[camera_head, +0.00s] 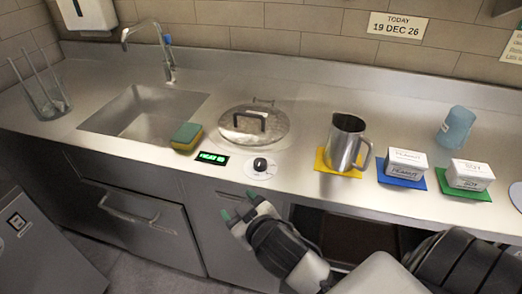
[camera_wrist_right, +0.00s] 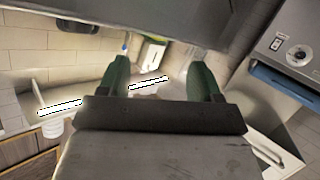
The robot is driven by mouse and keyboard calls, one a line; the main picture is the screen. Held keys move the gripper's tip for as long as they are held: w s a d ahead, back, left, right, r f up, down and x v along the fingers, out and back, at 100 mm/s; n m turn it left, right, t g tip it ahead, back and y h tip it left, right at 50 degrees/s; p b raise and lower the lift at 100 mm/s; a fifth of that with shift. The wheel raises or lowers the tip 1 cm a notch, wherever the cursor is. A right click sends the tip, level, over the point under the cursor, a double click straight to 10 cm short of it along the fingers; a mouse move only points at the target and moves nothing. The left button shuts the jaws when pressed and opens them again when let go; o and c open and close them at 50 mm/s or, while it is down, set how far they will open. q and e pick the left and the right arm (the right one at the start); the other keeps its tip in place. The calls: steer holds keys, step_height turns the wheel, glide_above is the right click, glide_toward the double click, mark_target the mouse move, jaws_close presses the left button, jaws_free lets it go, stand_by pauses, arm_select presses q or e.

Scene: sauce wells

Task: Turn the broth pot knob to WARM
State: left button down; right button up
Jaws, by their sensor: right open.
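The broth pot (camera_head: 279,132) is sunk in the counter under a round steel lid with a dark handle, in the head view. Its black knob (camera_head: 260,164) sits on a white dial plate in front of the pot; the dial markings are too small to read. A green-lit display (camera_head: 212,158) lies left of the knob; its text is unclear. My right gripper (camera_head: 239,204) has green fingertips, is open and empty, and is at the counter's front edge, below and left of the knob, not touching it. The wrist view shows its two fingers apart (camera_wrist_right: 158,68). My left gripper is not in view.
A yellow-green sponge (camera_head: 187,137) lies by the sink (camera_head: 140,112). Right of the knob stand a steel pitcher (camera_head: 345,143) on a yellow mat, white labelled tubs (camera_head: 406,163) and a blue cup (camera_head: 455,128). The wrist view shows a grey panel with a round dial (camera_wrist_right: 298,55).

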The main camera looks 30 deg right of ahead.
steer(key=w+a+r+n+t+y, duration=0.25)
steer(key=a+r+n+y, duration=0.25)
steer(key=r+n+y, duration=0.25)
steer(key=w+a+r+n+t+y, duration=0.1)
steer(key=w+a+r+n+y, duration=0.3)
steer(key=r+n+y, duration=0.35)
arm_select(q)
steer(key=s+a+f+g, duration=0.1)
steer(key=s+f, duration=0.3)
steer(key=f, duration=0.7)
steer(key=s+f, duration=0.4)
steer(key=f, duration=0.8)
arm_select(e)
steer(key=n+g+h, duration=1)
steer(key=g+h, duration=0.4)
steer(key=g, duration=0.4)
glide_toward(261, 162)
steer(key=shift+t, duration=0.25)
step_height(261, 162, down, 9)
steer(key=shift+f+p, duration=0.15)
steer(key=shift+p, duration=0.4)
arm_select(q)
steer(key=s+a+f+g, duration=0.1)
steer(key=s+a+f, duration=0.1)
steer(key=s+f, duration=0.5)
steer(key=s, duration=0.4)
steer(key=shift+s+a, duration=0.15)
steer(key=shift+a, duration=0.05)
